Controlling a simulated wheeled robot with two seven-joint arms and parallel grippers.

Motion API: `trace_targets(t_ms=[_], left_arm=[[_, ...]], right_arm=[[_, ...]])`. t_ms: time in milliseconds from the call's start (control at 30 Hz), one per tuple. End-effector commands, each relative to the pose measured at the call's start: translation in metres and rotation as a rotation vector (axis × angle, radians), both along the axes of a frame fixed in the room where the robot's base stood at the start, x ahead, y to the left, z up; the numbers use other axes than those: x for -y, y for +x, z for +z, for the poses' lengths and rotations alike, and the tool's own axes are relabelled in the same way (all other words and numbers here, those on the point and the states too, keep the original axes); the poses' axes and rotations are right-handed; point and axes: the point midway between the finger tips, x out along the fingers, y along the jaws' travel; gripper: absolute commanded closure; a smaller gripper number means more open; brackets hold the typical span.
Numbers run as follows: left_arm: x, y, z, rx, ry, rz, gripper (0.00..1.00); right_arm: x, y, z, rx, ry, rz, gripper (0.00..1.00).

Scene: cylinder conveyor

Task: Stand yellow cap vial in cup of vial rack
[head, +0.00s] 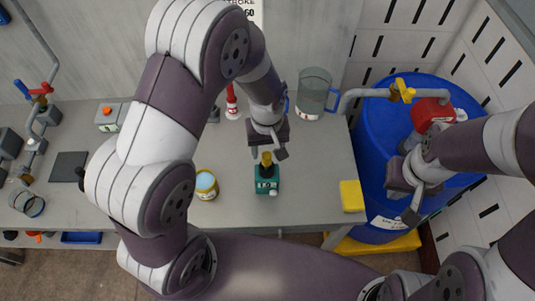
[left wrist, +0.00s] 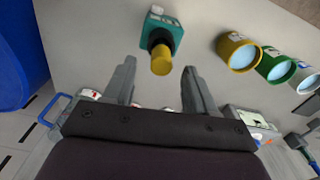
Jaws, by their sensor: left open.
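The yellow cap vial (head: 266,159) stands upright in the teal vial rack (head: 268,186) on the grey table; only its yellow upper part shows. In the left wrist view the vial (left wrist: 161,62) and the rack (left wrist: 172,35) lie just past the fingertips. My left gripper (head: 268,153) points down over the vial, open, with one finger to either side of its line; I cannot tell whether it touches. My right gripper (head: 405,200) hangs over the blue bin at the right; its finger gap is unclear.
A yellow container (head: 206,185) stands left of the rack; green (left wrist: 277,67) and white (left wrist: 304,80) ones show beside it in the wrist view. A clear jug (head: 314,95) stands behind, a yellow sponge (head: 351,196) at the right edge. A blue bin (head: 372,120) stands beyond.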

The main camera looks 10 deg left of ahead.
Motion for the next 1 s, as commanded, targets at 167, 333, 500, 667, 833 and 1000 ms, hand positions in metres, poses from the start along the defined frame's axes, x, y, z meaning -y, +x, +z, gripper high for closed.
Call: trace_targets(t_ms=[167, 333, 500, 667, 833, 1000], left_arm=[[0.000, -0.001, -0.033, -0.004, 0.001, 0.000, 0.44], [0.000, 0.000, -0.050, 0.000, 0.000, 0.000, 0.44], [0.000, 0.000, -0.052, 0.001, -0.001, 0.000, 0.44], [0.000, 0.000, -0.052, 0.001, -0.001, 0.000, 0.63], [0.000, 0.000, -0.052, 0.001, -0.001, 0.000, 1.00], [0.000, 0.000, -0.052, 0.001, -0.001, 0.000, 1.00]], right_arm=[[0.000, 0.000, 0.010, 0.000, 0.000, 0.000, 1.00], [0.000, 0.000, 0.012, 0.000, 0.000, 0.000, 1.00], [0.000, 0.000, 0.012, 0.000, 0.000, 0.000, 1.00], [0.000, 0.000, 0.012, 0.000, 0.000, 0.000, 1.00], [0.000, 0.000, 0.012, 0.000, 0.000, 0.000, 1.00], [0.000, 0.000, 0.012, 0.000, 0.000, 0.000, 1.00]])
